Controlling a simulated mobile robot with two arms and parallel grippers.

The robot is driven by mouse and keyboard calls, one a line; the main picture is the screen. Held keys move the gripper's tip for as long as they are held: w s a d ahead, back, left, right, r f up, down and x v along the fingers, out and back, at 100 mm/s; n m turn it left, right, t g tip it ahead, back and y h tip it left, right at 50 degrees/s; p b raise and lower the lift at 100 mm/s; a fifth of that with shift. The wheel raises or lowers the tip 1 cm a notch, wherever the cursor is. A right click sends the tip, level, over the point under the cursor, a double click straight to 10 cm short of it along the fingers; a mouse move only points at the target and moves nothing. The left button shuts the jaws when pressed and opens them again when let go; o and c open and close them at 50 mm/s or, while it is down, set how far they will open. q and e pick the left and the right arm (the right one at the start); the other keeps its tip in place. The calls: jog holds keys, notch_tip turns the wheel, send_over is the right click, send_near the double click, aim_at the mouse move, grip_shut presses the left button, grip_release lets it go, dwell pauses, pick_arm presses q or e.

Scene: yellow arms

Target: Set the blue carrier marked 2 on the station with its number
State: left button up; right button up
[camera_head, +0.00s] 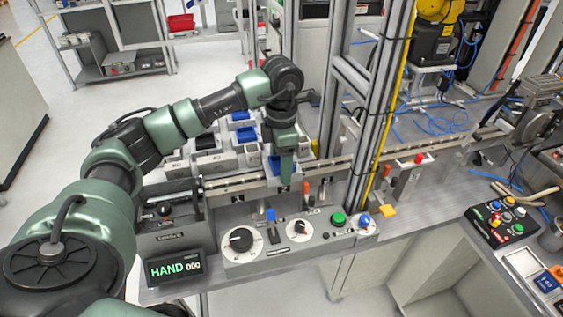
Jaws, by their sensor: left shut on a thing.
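My left arm reaches in from the left, and its green gripper (286,178) points down over the rail at the back of the bench. The gripper is shut on a blue piece (273,166), which shows just left of the fingers and seems to be the blue carrier. Most of it is hidden by the gripper, and I cannot read a number on it. I cannot make out any station number along the rail (235,182). My right gripper is not in view.
Grey bins (205,160), some with blue contents, stand behind the rail. A control panel (290,237) with knobs and buttons and a "HAND" display (175,268) are in front. An upright metal frame (372,110) rises just right of the gripper. A button box (502,222) sits at right.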

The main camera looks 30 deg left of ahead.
pick_arm(q)
jog(key=shift+f+b, duration=0.35)
jog(key=shift+f, duration=0.05)
dwell(0.4)
jog(key=o, duration=1.8)
jog(key=shift+r+p, duration=2.3)
jog(key=shift+r, duration=1.25)
